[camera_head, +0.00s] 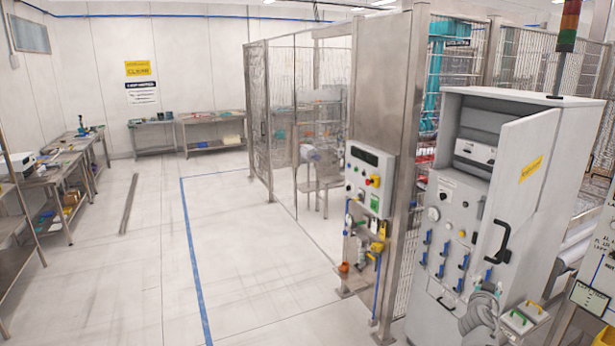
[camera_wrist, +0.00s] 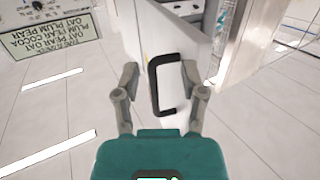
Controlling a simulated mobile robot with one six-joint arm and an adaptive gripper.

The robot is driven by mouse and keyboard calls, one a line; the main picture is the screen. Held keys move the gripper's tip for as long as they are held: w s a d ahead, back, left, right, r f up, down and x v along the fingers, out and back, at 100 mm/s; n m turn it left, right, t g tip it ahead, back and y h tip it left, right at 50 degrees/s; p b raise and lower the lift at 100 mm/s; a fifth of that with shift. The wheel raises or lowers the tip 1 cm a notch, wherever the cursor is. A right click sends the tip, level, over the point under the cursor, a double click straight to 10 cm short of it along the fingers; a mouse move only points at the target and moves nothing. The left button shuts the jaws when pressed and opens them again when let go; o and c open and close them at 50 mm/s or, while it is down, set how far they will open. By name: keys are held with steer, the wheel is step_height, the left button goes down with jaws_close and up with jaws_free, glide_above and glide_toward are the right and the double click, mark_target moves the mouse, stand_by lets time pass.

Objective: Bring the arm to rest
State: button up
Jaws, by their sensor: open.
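My gripper (camera_wrist: 160,74) is open, its two fingers spread apart in the wrist view. A black bar handle (camera_wrist: 154,88) on a white cabinet door shows between the fingers. I cannot tell how far the handle is from the fingertips, and no contact with it is clear. In the head view the door (camera_head: 527,165) stands ajar on the tall white cabinet (camera_head: 580,110), with its black handle (camera_head: 502,240) facing out. My gripper cannot be made out clearly in the head view.
A control panel (camera_head: 368,182) with buttons is on a metal post left of the cabinet. A label board (camera_wrist: 50,38) is at the upper left of the wrist view. A mesh fence (camera_head: 270,120) stands behind. Workbenches (camera_head: 60,170) line the left wall. The floor (camera_head: 120,270) at left is clear.

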steer(key=s+a+f+n+g+y+b, duration=0.15)
steer(key=a+f+g+b, duration=0.25)
steer(key=a+f, duration=0.55)
steer(key=a+f+g+y+b, duration=0.3)
steer(key=a+f+b, duration=0.25)
steer(key=f, duration=0.65)
steer(key=s+a+f+n+g+y+b, duration=0.2)
steer(key=s+a+f+n+g+y, duration=0.1)
steer(key=a, duration=0.6)
steer(key=s+a+f+n+g+y+b, duration=0.3)
steer(key=s+a+f, duration=0.2)
steer(key=a+f, duration=0.3)
steer(key=a, duration=0.2)
steer(key=shift+a+f+b, duration=0.3)
steer(key=shift+b, duration=0.05)
steer(key=shift+d, duration=0.15)
